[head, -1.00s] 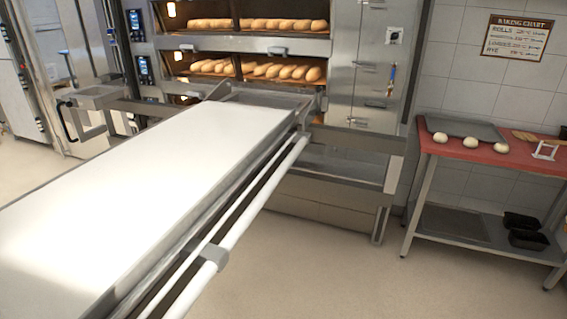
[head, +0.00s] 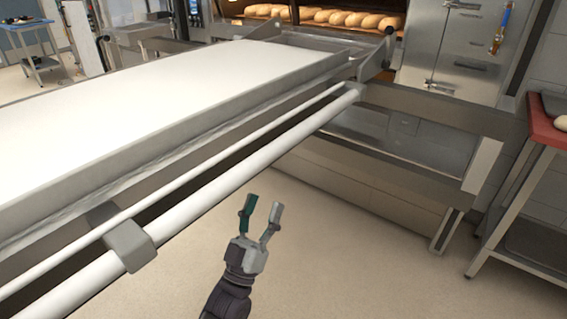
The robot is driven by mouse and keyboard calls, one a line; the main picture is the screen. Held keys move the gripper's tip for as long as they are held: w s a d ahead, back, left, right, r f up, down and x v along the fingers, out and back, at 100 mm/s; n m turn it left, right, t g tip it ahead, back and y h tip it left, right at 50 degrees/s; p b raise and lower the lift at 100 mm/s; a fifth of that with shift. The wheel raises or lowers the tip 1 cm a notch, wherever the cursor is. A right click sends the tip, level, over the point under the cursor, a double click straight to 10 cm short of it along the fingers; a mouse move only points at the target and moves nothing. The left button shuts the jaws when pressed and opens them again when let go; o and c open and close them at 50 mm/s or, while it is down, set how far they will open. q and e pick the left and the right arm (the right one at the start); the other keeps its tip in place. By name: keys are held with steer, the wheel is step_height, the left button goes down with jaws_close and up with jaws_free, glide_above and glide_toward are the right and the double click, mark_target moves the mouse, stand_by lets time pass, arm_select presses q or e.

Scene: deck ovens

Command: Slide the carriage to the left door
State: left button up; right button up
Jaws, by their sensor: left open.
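The carriage (head: 180,138) is a long metal-framed bed with a white top, reaching from the lower left to the oven front. A white tubular rail (head: 250,167) runs along its near side, with a grey bracket (head: 130,240) around it. My left gripper (head: 263,208) is open and empty, pointing up, to the right of the rail in the picture. I see no contact with the rail. An oven deck with baguettes (head: 330,18) shows behind the carriage's far end. I cannot tell which part is the left door. My right gripper is out of view.
A metal cross beam (head: 440,112) runs along the oven front, right of the carriage. A red-topped table (head: 541,122) stands at the right edge. A small blue-topped table (head: 25,25) is far left. The floor (head: 330,260) around my gripper is clear.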

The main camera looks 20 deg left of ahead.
mark_target(284, 143)
arm_select(q)
steer(key=x, duration=0.4)
steer(key=p+x, duration=0.1)
steer(key=x, duration=0.8)
steer(key=shift+s+r, duration=0.3)
steer(key=shift+r, duration=0.1)
steer(key=shift+w+r, duration=0.35)
steer(key=shift+w, duration=0.05)
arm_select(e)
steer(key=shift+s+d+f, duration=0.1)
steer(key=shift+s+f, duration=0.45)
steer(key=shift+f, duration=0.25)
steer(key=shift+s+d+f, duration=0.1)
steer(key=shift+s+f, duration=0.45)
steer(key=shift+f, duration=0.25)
arm_select(q)
jaws_close()
